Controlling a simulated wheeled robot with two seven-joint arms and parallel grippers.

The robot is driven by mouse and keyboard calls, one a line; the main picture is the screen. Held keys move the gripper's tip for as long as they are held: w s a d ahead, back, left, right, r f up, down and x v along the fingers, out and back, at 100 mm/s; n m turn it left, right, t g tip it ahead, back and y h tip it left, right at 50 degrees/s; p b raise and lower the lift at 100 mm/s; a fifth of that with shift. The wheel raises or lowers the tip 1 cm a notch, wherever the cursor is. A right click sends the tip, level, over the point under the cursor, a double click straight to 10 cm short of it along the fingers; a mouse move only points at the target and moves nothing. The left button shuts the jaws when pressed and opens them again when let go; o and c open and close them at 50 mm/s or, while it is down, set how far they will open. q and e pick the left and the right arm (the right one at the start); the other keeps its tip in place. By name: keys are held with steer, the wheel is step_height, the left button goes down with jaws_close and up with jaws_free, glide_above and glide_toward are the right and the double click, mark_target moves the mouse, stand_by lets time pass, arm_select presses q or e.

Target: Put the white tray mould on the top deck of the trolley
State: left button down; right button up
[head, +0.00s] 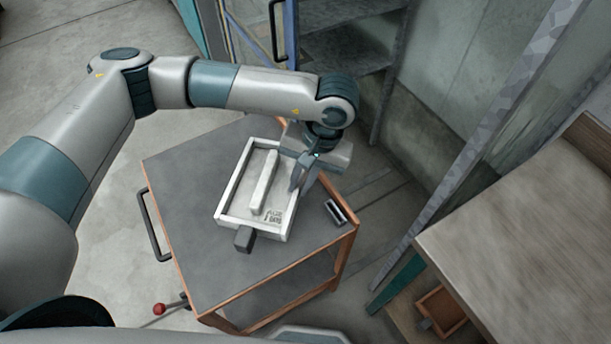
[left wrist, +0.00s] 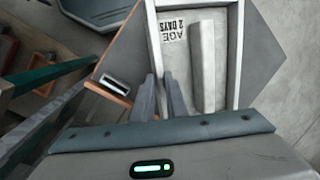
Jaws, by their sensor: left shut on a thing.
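The white tray mould (head: 227,203) is a shallow rectangular tray with a raised bar along its middle and dark lettering on its floor. It is over the grey top deck of the trolley (head: 183,205); I cannot tell whether it rests on the deck or is slightly above it. My left gripper (head: 299,174) is shut on the tray's right-hand side wall, its fingers pointing down. In the left wrist view the fingers (left wrist: 163,98) straddle the tray's wall (left wrist: 155,45), and the lettering shows inside. My right gripper is not in view.
A dark block (head: 244,239) shows at the tray's near end. A small dark-and-light fitting (head: 336,212) is at the deck's right edge. The trolley has a black handle (head: 153,226) on its left. A wooden-topped bench (head: 520,240) stands right, metal shelving (head: 345,50) behind.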

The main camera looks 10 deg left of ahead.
arm_select(q)
steer(key=a+f+p, duration=0.1)
steer(key=a, duration=0.2)
steer(key=a+f+p, duration=0.2)
steer(key=a, duration=0.1)
steer(key=a+f+p, duration=0.1)
steer(key=a, duration=0.1)
steer(key=shift+w+a+f, duration=0.1)
steer(key=shift+a+f, duration=0.3)
steer(key=shift+a+f+p, duration=0.25)
steer(key=shift+a+p, duration=0.05)
steer(key=shift+p, duration=0.05)
steer(key=shift+f+p, duration=0.75)
steer(key=shift+f, duration=0.15)
steer(key=shift+f+p, duration=0.45)
steer(key=shift+f, duration=0.7)
